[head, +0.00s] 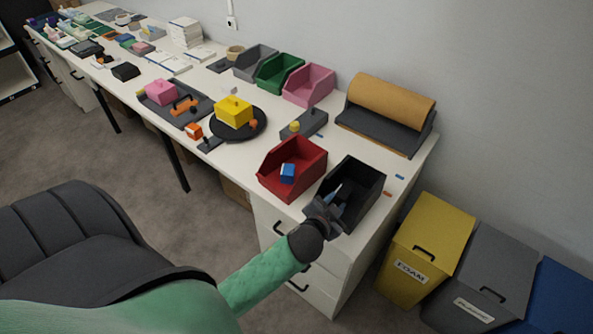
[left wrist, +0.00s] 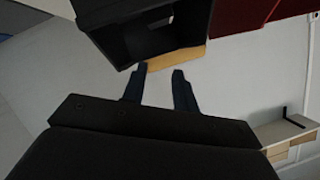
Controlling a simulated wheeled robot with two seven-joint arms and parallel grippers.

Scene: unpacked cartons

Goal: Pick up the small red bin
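The small red bin (head: 309,173) stands on the white table near its front edge, with a blue block (head: 288,173) inside. In the left wrist view a dark red surface, which looks like the red bin (left wrist: 235,14), shows at the upper right. My left gripper (head: 329,203) is at the front of the black bin (head: 362,205), to the right of the red bin. In the left wrist view its two fingers (left wrist: 160,70) are apart with nothing between them, just below the black bin (left wrist: 112,39). Whether they touch it is unclear. My right gripper is not in view.
Green (head: 277,73) and pink (head: 309,85) bins and a brown paper roll (head: 390,99) stand along the back. A round black tray (head: 259,131) with a yellow box (head: 234,112) is left of the red bin. A yellow foam container (head: 428,235) stands beyond the table's right end.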

